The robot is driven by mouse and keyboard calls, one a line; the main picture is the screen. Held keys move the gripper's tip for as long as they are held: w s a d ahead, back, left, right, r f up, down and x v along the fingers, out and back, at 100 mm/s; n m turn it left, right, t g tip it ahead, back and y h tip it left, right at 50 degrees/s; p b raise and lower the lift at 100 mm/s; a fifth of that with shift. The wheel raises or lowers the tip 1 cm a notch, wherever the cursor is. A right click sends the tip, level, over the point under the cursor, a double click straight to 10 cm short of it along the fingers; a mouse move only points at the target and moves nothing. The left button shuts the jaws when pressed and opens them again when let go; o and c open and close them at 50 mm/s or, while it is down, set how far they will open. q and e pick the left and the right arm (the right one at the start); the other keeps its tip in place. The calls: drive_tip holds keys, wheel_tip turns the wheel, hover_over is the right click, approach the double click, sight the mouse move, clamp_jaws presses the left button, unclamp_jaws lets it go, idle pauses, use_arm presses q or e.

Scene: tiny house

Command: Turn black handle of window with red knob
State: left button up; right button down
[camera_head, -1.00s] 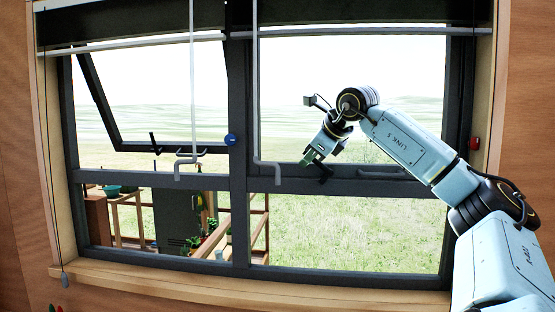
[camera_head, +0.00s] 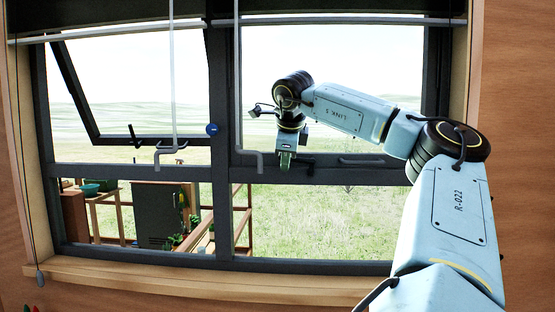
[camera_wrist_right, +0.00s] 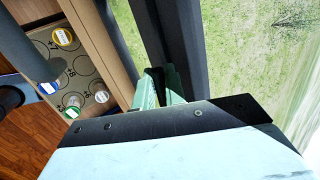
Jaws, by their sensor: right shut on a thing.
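The right window pane (camera_head: 345,85) has a black handle (camera_head: 305,161) at its lower rail, left of centre. The red knob is not visible now; my right arm covers that part of the right frame. My right gripper (camera_head: 286,160) points straight down at the lower rail. Its green fingers are shut on the black handle, though the contact itself is hard to see. In the right wrist view the green fingers (camera_wrist_right: 160,88) sit against the dark window frame (camera_wrist_right: 170,45); the handle between them is mostly hidden. My left gripper is out of view.
The left pane (camera_head: 135,85) is tilted open, with its own black handle (camera_head: 134,136) and a blue knob (camera_head: 212,129) beside it. Grey rods (camera_head: 238,90) hang before the glass. In the wrist view, a tray (camera_wrist_right: 85,70) with several round-topped containers lies below.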

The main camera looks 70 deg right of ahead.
idle(0.4)
drive_tip(key=c, duration=1.5)
unclamp_jaws()
drive_tip(key=shift+c, duration=0.2)
